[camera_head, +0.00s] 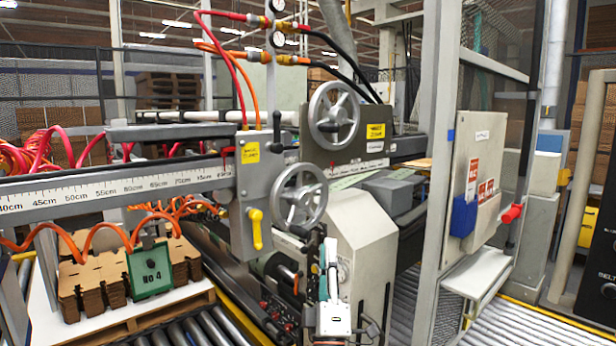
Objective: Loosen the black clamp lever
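The black clamp lever (277,131) stands upright with a round knob at its top, on the grey carriage (252,190) that rides the ruler beam. It is left of the upper handwheel (334,114).
A second handwheel (299,195) is close above my gripper. The ruler beam (120,188) runs left. Orange coiled hoses (100,232) and stacked brown blanks (92,283) are at left. A control box (474,185) is at right.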

